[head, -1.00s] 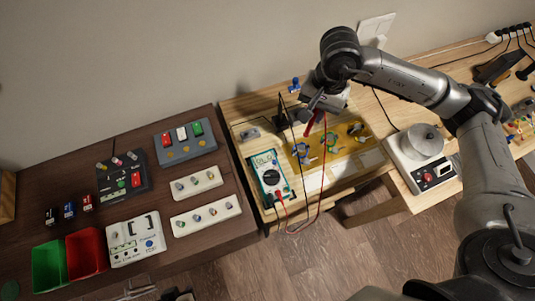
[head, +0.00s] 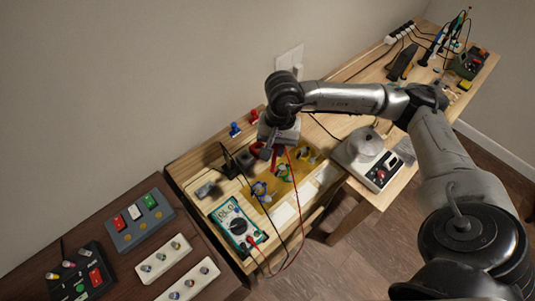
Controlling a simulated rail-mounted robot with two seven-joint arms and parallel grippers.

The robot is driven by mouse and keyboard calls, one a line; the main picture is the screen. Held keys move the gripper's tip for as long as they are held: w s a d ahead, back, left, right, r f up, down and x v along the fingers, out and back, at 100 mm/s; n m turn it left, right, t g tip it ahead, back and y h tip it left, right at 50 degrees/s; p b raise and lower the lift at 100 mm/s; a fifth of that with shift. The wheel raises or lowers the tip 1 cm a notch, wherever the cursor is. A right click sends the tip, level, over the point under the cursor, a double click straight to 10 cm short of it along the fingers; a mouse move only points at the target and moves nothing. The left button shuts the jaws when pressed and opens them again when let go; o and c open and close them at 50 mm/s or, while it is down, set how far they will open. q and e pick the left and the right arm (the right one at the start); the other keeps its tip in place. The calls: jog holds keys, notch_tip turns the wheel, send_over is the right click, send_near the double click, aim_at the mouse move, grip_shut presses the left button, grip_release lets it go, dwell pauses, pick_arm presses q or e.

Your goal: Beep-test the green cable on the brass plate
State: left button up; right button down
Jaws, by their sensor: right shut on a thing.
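My right gripper (head: 268,152) is shut on the red probe (head: 256,149), above the back edge of the brass plate (head: 267,203). The green cable (head: 284,174) is a small coil on the plate, just in front of and below the gripper. The black probe (head: 229,160) stands behind the meter. The probe tip is hidden or too small to place. My left gripper is out of view.
A round-topped device (head: 366,150) stands right of the plate. Blue and red clamps (head: 235,129) are at the bench's back edge. A dark table (head: 118,203) with switch boxes and white strips is at left. Loose leads hang over the bench's front edge.

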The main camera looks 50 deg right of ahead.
jog(key=d+r, duration=0.2)
jog(key=d, duration=0.4)
jog(key=shift+n, duration=0.5)
jog(key=shift+w+a+f, duration=0.1)
jog(key=shift+a+f, duration=0.1)
jog(key=shift+f, duration=1.05)
jog(key=shift+w+a+f, duration=0.1)
jog(key=shift+a+f, duration=0.05)
jog(key=shift+f, duration=1.05)
jog(key=shift+b, duration=0.5)
jog(key=shift+f+b, duration=0.6)
dwell(2.7)
jog(key=shift+r, duration=0.15)
dwell(0.3)
